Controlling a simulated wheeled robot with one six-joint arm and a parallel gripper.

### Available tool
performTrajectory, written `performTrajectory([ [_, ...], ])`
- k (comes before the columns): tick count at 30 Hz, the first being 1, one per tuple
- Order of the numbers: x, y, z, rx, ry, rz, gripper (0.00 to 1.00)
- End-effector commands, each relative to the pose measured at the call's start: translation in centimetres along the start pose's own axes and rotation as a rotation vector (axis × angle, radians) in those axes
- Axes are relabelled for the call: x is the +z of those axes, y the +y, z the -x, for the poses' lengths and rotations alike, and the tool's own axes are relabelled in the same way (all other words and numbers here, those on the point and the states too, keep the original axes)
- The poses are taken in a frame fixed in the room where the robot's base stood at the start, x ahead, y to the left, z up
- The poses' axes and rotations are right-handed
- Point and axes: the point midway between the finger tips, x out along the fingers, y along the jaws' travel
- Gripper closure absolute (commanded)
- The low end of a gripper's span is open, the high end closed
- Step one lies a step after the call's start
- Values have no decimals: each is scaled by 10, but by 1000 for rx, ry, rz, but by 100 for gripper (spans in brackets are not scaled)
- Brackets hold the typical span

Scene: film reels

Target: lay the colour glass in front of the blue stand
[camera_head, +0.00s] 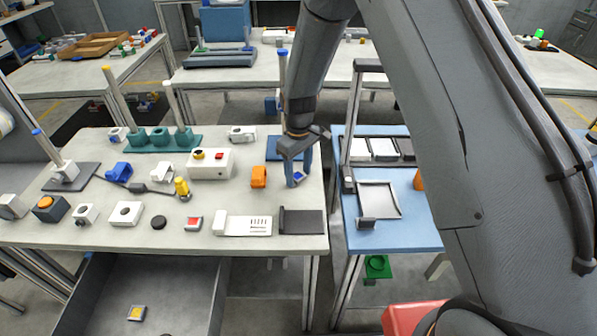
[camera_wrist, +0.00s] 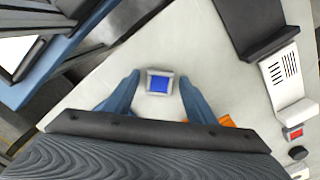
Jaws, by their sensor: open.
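A small colour glass, a blue square in a pale grey frame (camera_wrist: 159,82), lies on the white table. In the head view it is a small blue spot (camera_head: 298,177) by the fingers. My gripper (camera_wrist: 158,80) is open over it; the blue fingers stand on either side with gaps, apart from the frame. In the head view my gripper (camera_head: 298,176) points down near the table's right edge. A flat blue base (camera_head: 274,149) lies just behind it, partly hidden by my arm; a blue-capped post (camera_head: 283,58) rises there. Another blue-capped post (camera_head: 42,142) stands on a dark base at far left.
An orange block (camera_head: 259,177) stands left of my gripper. A white slotted block (camera_head: 246,225) and dark plate (camera_head: 302,222) lie in front. A red-topped piece (camera_head: 194,223) sits further left. A yellow-framed piece (camera_head: 136,313) lies in the open drawer. A blue table (camera_head: 413,232) adjoins across a gap.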

Motion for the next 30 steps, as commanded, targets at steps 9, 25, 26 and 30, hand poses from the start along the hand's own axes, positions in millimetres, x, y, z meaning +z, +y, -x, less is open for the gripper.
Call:
performTrajectory([
  [9, -1, 1, 26, 2, 3, 0, 49],
  [25, -1, 0, 113, 1, 2, 0, 49],
  [26, -1, 0, 115, 1, 2, 0, 49],
  [30, 0, 0, 122, 0, 1, 0, 49],
])
